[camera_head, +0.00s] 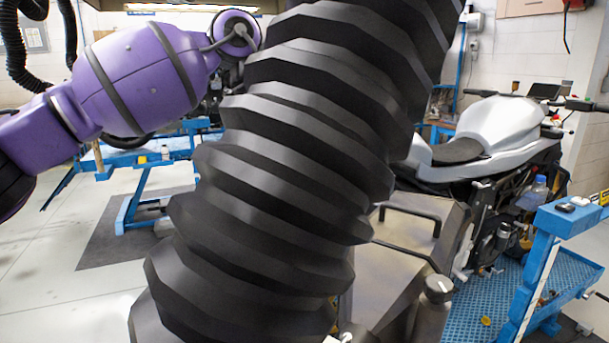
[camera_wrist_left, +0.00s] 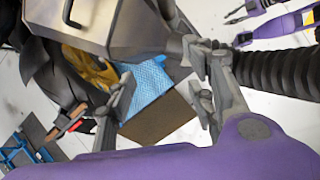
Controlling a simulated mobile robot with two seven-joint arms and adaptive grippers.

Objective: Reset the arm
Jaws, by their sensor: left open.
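My left arm comes in from the left in the head view as a purple link. Its gripper is hidden there behind a big black ribbed bellows. In the left wrist view my left gripper (camera_wrist_left: 158,95) is open, its grey fingers wide apart, with nothing held between them. Beyond it lie a blue mat and a brown block, apart from the fingers as far as I can tell. Another purple arm part with a grey gripper (camera_wrist_left: 244,12) shows at the top right, probably my right one; its jaw opening is too small to judge.
The black bellows (camera_head: 290,150) fills the middle of the head view. Floor is clear at far left.

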